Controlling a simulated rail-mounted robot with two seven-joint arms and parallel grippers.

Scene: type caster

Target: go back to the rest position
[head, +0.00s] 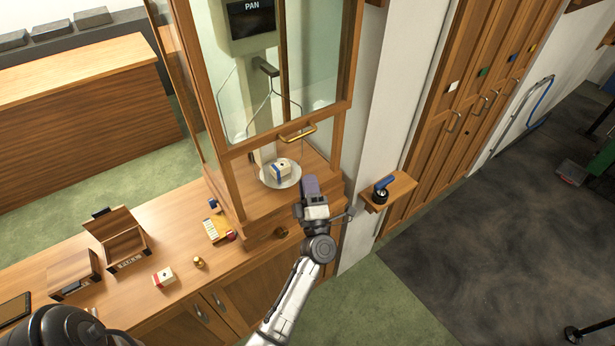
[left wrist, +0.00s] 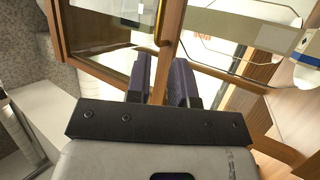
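My left gripper (head: 309,186) is in front of the wooden glass-fronted case (head: 240,160), just right of the pan and below the brass handle (head: 298,132). In the left wrist view its two purple fingers (left wrist: 163,80) stand apart, with a gap and nothing between them. The brass handle (left wrist: 160,22) shows beyond the fingertips, apart from them as far as I can tell. A round metal pan (head: 291,182) holds a small white and blue box (head: 281,171) inside the case. My right gripper is not in view.
The raised glass front (head: 333,55) is above the gripper. A small wall shelf (head: 399,190) with a dark blue-handled item (head: 382,190) stands close on the right. The wooden counter (head: 185,235) carries an open box (head: 122,243) and small items. Open floor (head: 480,235) lies right.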

